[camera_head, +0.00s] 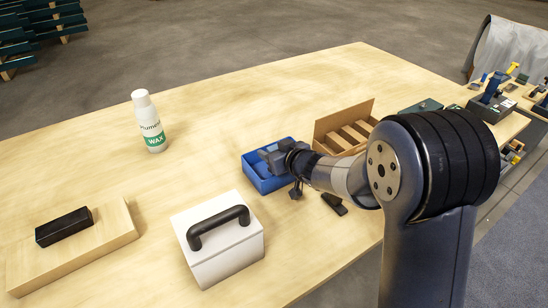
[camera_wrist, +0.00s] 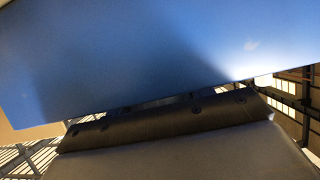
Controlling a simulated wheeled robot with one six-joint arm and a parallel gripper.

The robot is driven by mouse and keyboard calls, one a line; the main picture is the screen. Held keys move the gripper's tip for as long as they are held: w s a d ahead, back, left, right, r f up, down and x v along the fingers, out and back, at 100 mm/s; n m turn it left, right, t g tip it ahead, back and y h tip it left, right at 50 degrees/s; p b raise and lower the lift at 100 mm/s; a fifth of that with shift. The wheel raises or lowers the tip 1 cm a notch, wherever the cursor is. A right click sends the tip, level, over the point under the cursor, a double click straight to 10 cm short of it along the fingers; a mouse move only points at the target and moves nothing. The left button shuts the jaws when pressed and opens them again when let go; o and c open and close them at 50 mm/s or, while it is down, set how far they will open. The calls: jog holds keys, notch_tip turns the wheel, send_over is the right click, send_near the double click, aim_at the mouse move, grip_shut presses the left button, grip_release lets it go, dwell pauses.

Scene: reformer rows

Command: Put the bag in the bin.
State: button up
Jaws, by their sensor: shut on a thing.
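A small blue open-topped bin (camera_head: 262,184) stands on the wooden table, left of the cardboard box. My gripper (camera_head: 270,157) is at the bin, over its opening, reaching in from the right. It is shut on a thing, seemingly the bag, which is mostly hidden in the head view. In the wrist view a broad blue surface (camera_wrist: 130,60) fills the top, close to the camera; I cannot tell whether it is the bag or the bin. A dark bar with small holes crosses below it.
A cardboard box (camera_head: 345,118) with dividers stands just right of the bin. A white block with a black handle (camera_head: 222,246) stands in front. A wax bottle (camera_head: 149,122) and a wooden board (camera_head: 110,244) are to the left. A small black piece (camera_head: 334,203) lies near my arm.

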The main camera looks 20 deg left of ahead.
jog(key=shift+f, duration=0.2)
jog(key=shift+f, duration=0.15)
jog(key=o, duration=1.1)
jog(key=shift+c, duration=0.2)
jog(key=shift+s+d+r, duration=0.15)
jog(key=shift+d+r, duration=0.05)
jog(key=shift+r, duration=0.1)
jog(key=p+v, duration=0.2)
jog(key=v, duration=0.9)
jog(key=shift+s+d, duration=0.2)
jog(key=shift+s, duration=0.05)
